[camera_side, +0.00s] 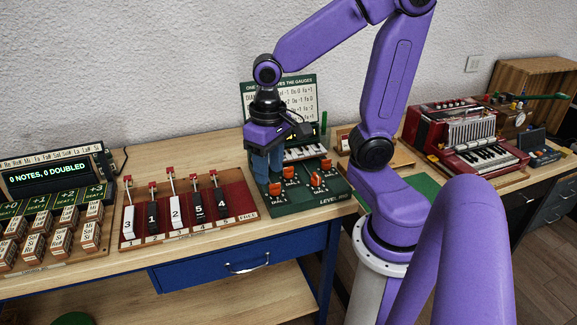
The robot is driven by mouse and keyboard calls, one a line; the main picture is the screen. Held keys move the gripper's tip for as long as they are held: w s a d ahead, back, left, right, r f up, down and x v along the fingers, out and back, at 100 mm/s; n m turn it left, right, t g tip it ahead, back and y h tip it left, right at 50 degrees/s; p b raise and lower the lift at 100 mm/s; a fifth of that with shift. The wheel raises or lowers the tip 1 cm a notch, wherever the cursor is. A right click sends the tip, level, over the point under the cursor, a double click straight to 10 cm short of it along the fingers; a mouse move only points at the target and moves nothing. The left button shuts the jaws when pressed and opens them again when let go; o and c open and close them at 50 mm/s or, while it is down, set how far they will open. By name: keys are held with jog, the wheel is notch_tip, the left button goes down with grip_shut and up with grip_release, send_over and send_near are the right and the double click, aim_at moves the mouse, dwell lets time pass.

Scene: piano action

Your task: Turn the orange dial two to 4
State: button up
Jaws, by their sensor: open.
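The green board (301,203) on the bench carries several orange dials. One dial (274,188) is at the front left, one (289,172) is behind it, one (317,180) is at the front right and one (326,164) is at the back right. Their labels are too small to read, so I cannot tell which is dial two or what any dial is set to. My gripper (267,170) points down with blue fingers at the board's left side, just behind the front-left dial. It is open, and I see nothing held. Whether a finger touches a dial is unclear.
A green placard with a white chart (298,97) stands behind the board, with small piano keys (303,153) below it. A red board with numbered levers (187,212) is at left, beside note blocks and a display (57,172). A red accordion (468,140) is at right.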

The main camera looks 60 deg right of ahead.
jog(key=w+d+m, duration=0.5)
jog(key=m, duration=0.2)
jog(key=r+m, duration=0.1)
jog(key=m, duration=1.8)
send_over(288, 171)
jog(key=f, duration=1.7)
jog(key=shift+d+f, duration=0.15)
jog(key=shift+d, duration=0.15)
jog(key=c, duration=0.8)
